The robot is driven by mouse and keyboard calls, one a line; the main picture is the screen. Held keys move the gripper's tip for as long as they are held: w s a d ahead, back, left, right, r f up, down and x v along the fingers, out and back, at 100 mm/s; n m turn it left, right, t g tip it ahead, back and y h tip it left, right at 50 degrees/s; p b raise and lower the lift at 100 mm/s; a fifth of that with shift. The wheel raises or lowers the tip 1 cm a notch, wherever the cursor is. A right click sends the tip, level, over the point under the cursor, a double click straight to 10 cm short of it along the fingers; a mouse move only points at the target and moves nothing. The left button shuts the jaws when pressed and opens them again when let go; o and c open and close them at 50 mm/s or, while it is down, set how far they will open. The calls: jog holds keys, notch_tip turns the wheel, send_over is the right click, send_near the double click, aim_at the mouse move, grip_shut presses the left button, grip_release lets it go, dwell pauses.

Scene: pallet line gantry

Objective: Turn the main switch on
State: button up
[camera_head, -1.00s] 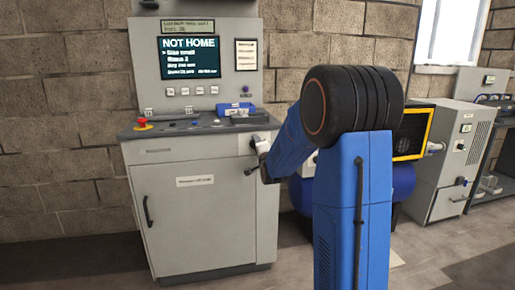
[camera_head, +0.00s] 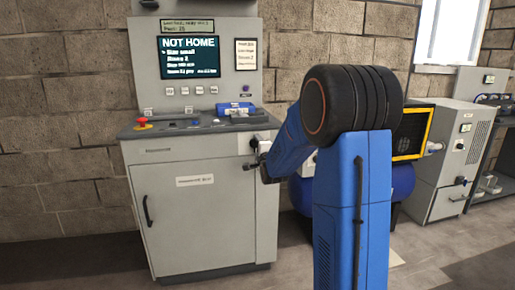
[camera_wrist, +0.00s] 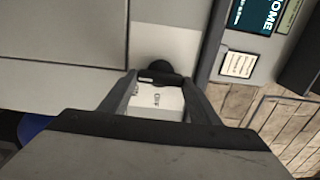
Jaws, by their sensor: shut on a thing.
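The main switch appears in the wrist view as a dark rounded knob (camera_wrist: 160,73) between my fingertips, with a white labelled plate (camera_wrist: 156,98) beside it. The label is too small to read surely. My gripper (camera_wrist: 160,80) is shut on the knob, one finger on each side. In the head view my gripper (camera_head: 254,163) is at the upper right front edge of the grey control cabinet (camera_head: 205,225), partly hidden by my blue arm. I cannot tell from these frames which position the switch is in.
The cabinet's lit screen (camera_head: 188,57) reads NOT HOME. A red emergency button (camera_head: 142,123) sits at the left of the console. A blue tank (camera_head: 402,180) and a grey machine (camera_head: 458,150) stand to the right of my arm. Floor is clear before the cabinet.

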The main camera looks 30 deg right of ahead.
jog(key=o, duration=1)
jog(key=shift+o, duration=0.2)
jog(key=v, duration=1.7)
jog(key=shift+s, duration=0.2)
jog(key=s+a+f+n+g+y, duration=0.1)
jog(key=s+a+f+n+g, duration=0.2)
jog(key=s+a+n, duration=0.3)
jog(key=s+a+f+n+g+y, duration=0.2)
jog(key=s+a+n+g, duration=0.3)
jog(key=s, duration=1.2)
jog(key=s+a+f+n+g+y, duration=0.2)
jog(key=s+a+f+n+g, duration=0.2)
jog(key=s+a+n, duration=0.3)
jog(key=s+n, duration=0.3)
jog(key=s, duration=0.2)
jog(key=shift+f+g, duration=0.2)
jog(key=shift+g, duration=0.1)
